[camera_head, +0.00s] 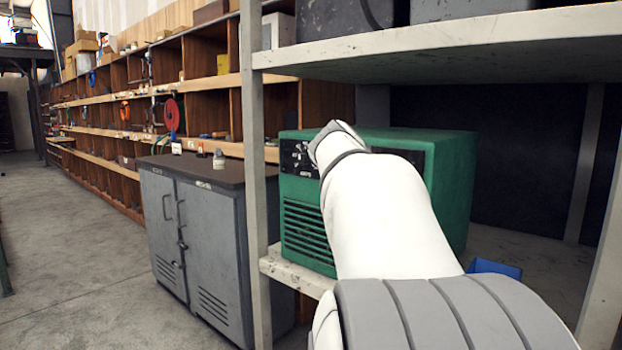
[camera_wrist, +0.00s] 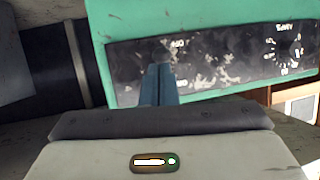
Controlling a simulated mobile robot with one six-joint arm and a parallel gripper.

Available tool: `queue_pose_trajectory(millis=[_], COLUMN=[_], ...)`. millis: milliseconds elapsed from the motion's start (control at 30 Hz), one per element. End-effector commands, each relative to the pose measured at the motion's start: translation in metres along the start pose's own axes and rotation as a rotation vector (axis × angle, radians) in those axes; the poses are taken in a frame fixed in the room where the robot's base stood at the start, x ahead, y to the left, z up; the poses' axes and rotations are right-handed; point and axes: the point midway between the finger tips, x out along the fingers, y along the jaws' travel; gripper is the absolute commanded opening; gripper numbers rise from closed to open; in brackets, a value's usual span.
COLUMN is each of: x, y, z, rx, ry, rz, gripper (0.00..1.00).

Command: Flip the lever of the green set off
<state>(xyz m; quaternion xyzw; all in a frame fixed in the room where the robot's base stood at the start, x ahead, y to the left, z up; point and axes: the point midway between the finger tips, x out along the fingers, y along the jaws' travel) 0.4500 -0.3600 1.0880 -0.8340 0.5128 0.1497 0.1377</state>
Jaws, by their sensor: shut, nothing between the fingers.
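The green set (camera_head: 455,185) is a box with a vented front and a dark control panel, standing on a shelf. In the wrist view the green set (camera_wrist: 200,22) appears upside down, with its worn dark panel (camera_wrist: 222,62), a dial at the right and small white lettering. My gripper (camera_wrist: 160,68) is shut and empty, its fingertips in front of the panel beside the lettering. I cannot tell whether they touch it. The lever is not clearly seen; the fingertips may cover it. In the head view my arm hides the gripper and part of the panel.
A pale shelf post (camera_head: 253,170) stands just left of the green set, and an upper shelf board (camera_head: 440,45) runs above it. A small blue bin (camera_head: 495,268) lies on the shelf at right. A grey cabinet (camera_head: 215,240) stands left, beside open floor.

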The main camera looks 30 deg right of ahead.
Motion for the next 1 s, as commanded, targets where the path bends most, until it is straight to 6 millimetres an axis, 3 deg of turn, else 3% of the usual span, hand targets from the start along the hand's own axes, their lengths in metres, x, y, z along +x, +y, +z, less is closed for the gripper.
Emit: queue_pose_trajectory(millis=[367, 533, 800, 1000], x=[-0.008, -0.037, -0.102, -0.130], y=[0.000, -0.001, -0.002, -0.002], z=[0.002, 0.006, 0.006, 0.009], rx=[0.001, 0.003, 0.000, 0.000], ry=[0.001, 0.003, 0.002, 0.000], rz=[-0.001, -0.001, -0.002, 0.001], gripper=[0.00, 0.00, 0.00, 0.00])
